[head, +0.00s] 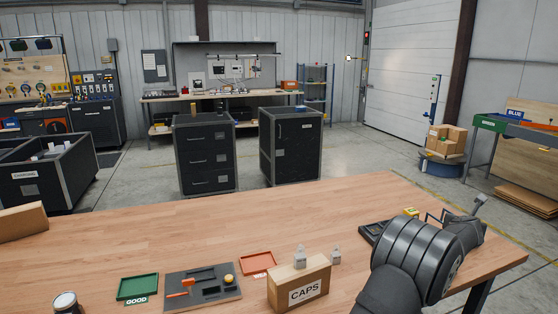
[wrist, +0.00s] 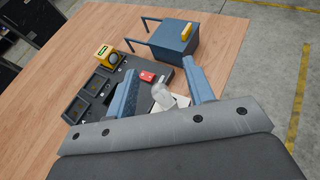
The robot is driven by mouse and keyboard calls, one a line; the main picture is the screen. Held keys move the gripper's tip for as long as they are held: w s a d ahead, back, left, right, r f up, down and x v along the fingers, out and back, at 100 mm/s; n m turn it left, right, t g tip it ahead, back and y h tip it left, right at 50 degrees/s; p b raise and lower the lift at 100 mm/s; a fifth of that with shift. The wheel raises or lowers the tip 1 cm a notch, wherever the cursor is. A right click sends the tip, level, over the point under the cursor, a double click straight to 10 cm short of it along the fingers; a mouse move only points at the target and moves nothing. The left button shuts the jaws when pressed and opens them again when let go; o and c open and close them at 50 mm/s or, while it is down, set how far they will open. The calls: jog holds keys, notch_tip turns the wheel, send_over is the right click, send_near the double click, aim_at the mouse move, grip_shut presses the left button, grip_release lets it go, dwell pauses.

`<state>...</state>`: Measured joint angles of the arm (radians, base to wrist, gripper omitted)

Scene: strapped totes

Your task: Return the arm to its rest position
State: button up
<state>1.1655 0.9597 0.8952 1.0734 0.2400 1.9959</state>
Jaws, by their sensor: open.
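My gripper (wrist: 161,67) is open, with its two blue-grey fingers apart in the wrist view. A pale grey, rounded object (wrist: 162,96) on a white patch shows between and below the fingers; I cannot tell how far below it is. In the head view my dark arm reaches in from the lower right over the table's right end, and it hides the fingers. A blue box (wrist: 172,42) with two thin bars and a yellow piece (wrist: 186,32) on top stands beyond the fingers.
A black compartment tray (wrist: 91,92) lies left of the fingers, with a yellow device (wrist: 106,54) and a red piece (wrist: 148,76). On the wooden table (head: 200,235) stand a CAPS box (head: 300,286), a green tray (head: 137,287) and a red tray (head: 257,263). The table's middle is clear.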

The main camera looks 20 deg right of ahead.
jog(key=s+r, duration=0.7)
jog(key=s, duration=0.4)
jog(key=w+a+f+n+y, duration=0.2)
jog(key=w+a+n+y, duration=0.2)
jog(key=w+a, duration=0.3)
jog(key=w+a+f+n+y, duration=0.3)
jog(key=w+a+y, duration=0.1)
jog(key=w+a, duration=0.4)
jog(key=w+a+f+n+t+y, duration=0.1)
jog(key=w+a+n+y, duration=0.3)
jog(key=w+a, duration=0.4)
jog(key=shift+w+a+f+n+y, duration=0.15)
jog(key=shift+w+f+n+y, duration=0.15)
jog(key=shift+w+f, duration=0.55)
dwell(3.8)
